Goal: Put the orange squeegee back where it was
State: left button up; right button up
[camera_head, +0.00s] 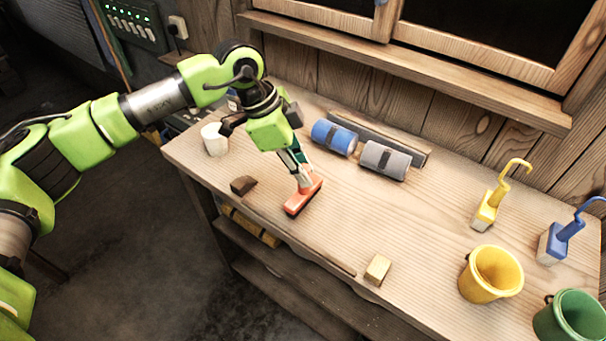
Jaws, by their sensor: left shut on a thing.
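The orange squeegee (303,196) is at the left-middle of the wooden workbench, its orange head low, at or just above the bench top. I cannot tell whether it touches the wood. My left gripper (293,160) comes down from the upper left and is shut on the squeegee's upper part, which the fingers partly hide. My right gripper is not in view.
On the workbench (420,230), a blue roll (334,137) and a grey roll (385,160) lie behind the squeegee. A white cup (214,139), a dark brown block (243,185) and a light wooden block (377,269) are nearby. Yellow (490,274) and green (572,318) buckets stand right. The middle is clear.

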aim_at(310, 190)
pick_arm(q)
notch_tip(310, 190, down, 3)
jog(key=shift+w+d+f+p, duration=0.1)
jog(key=shift+w+p, duration=0.05)
jog(key=shift+p, duration=0.75)
jog(key=shift+f, duration=0.1)
jog(key=shift+f, duration=0.1)
jog(key=o, duration=1)
